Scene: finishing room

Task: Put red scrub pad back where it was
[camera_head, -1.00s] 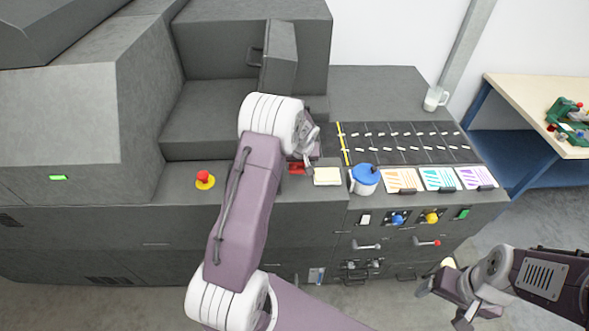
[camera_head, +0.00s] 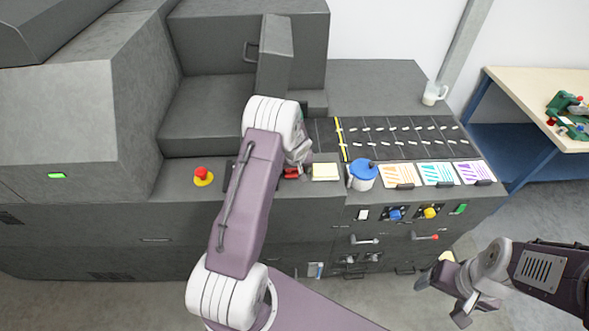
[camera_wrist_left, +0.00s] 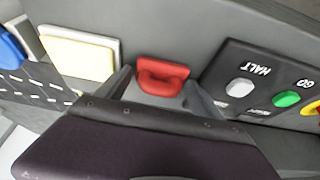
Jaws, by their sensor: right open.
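The red scrub pad (camera_head: 291,173) is at the front of the grey console top, just left of the pale yellow pad (camera_head: 325,171). My left gripper (camera_wrist_left: 160,88) has its fingers on both sides of the red scrub pad, which also shows in the left wrist view (camera_wrist_left: 162,76). In the head view, the arm partly hides my left gripper. My right gripper (camera_head: 440,298) is open and empty, low at the right, away from the console.
A blue-lidded white pot (camera_head: 362,176) stands right of the yellow pad, then several printed cards (camera_head: 398,175). A red mushroom button (camera_head: 203,176) is to the left. A button panel (camera_wrist_left: 262,80) lies close to the red pad.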

